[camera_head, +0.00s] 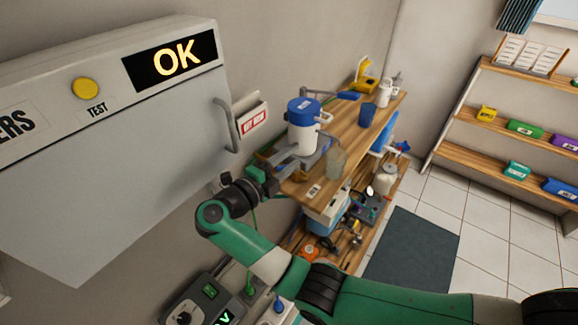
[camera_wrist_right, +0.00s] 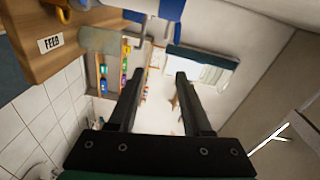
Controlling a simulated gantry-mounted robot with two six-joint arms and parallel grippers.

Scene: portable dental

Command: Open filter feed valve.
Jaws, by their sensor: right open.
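A white filter canister with a blue cap (camera_head: 303,117) stands at the near end of the wooden bench top. In the right wrist view a FEED label (camera_wrist_right: 50,43) is on the wooden bench edge, with part of a yellow fitting (camera_wrist_right: 62,14) above it. I cannot tell whether that fitting is the feed valve's handle. My right gripper (camera_head: 306,153) is beside the canister's lower part in the head view. In the right wrist view the right gripper (camera_wrist_right: 158,76) has its two dark fingers apart with nothing between them. My left gripper is not in view.
A grey cabinet with a yellow TEST button (camera_head: 85,88), an OK display (camera_head: 172,61) and a handle (camera_head: 227,125) is at the left. A beige container (camera_head: 336,163) stands close to the canister. The wooden bench (camera_head: 350,140) extends behind. Shelves (camera_head: 500,135) stand far right.

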